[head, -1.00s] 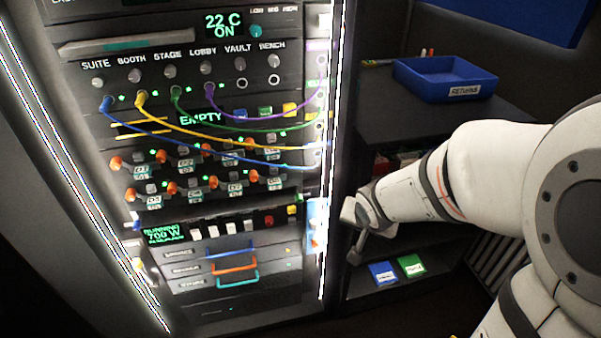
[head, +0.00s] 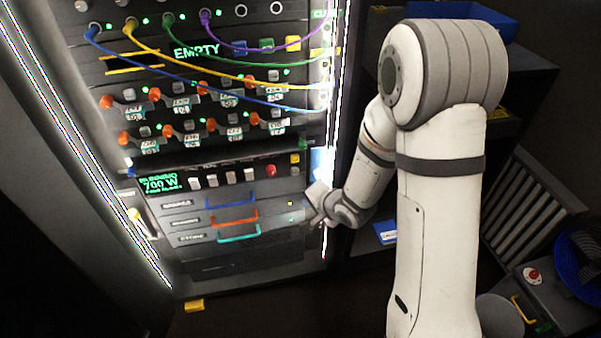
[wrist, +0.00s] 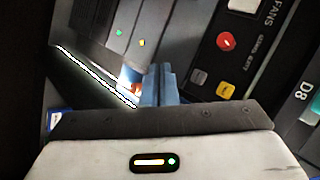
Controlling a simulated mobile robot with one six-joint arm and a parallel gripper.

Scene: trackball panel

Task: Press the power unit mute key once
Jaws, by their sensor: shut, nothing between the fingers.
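The power unit (head: 215,172) is the rack panel with the green "700 W" display (head: 160,184). At its right end are a red round button (head: 271,171), a yellow key (head: 295,158) and a grey key below it. The wrist view shows the red button (wrist: 226,41), grey key (wrist: 199,78) and yellow key (wrist: 226,90) close up. The small lettering beside them is too blurred to tell which is mute. My gripper (head: 314,208) is shut and empty, at the rack's right edge, lower than these keys. In the wrist view its blue-grey fingertips (wrist: 158,84) are apart from the keys.
White rocker switches (head: 222,176) stand left of the red button. Drawers with blue, orange and teal handles (head: 238,232) lie below. Cables (head: 230,85) hang across the upper rack. A bright rack edge strip (head: 327,180) is beside my gripper. Dark shelving stands to the right.

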